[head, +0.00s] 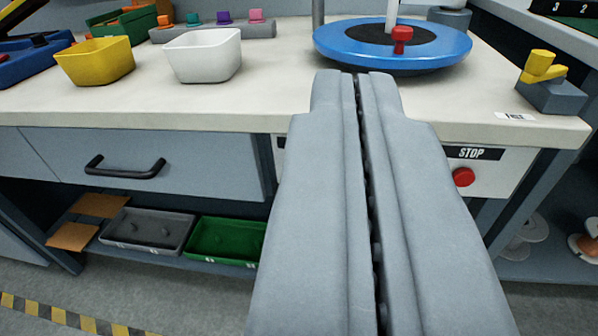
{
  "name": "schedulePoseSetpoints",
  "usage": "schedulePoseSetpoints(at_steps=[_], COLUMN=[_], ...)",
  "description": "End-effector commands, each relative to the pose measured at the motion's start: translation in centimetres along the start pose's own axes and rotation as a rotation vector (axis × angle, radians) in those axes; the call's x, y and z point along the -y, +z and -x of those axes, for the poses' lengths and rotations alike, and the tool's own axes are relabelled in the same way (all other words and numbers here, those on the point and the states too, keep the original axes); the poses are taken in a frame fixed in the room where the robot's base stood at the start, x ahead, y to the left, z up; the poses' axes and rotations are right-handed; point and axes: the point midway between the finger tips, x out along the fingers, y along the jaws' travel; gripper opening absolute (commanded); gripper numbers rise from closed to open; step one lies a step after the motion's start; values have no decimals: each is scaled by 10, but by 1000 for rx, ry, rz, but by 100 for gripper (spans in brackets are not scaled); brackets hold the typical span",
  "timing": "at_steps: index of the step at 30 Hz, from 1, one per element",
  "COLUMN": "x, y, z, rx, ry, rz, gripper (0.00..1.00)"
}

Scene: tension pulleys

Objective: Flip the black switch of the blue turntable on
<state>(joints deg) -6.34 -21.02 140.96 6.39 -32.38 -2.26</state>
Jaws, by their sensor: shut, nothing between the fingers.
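The blue turntable (342,53) sits on the worktop at the back, right of the middle, with a black centre, a pale upright post and a red knob (401,37) on it. My gripper (354,76) is shut and empty, its tips pointing forward just below the turntable's front rim in the picture. A white panel (500,178) on the bench front carries a black STOP label (472,153) and a red button (463,177). My gripper hides the middle of this panel. I see no black switch; it may be behind my gripper.
A yellow bin (95,62) and a white bin (203,56) stand on the worktop at left. A yellow lever on a grey block (552,95) is at right. A drawer with a black handle (124,172) is below left. The worktop's front edge passes behind my gripper.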

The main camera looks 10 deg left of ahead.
Motion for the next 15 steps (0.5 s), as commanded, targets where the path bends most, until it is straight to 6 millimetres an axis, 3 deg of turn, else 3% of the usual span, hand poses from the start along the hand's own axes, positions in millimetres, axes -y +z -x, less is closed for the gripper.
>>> schedulePoseSetpoints(at_steps=[15], x=[14], y=[94], z=[-55], rx=[-32], ry=[11], rz=[1], gripper=[0])
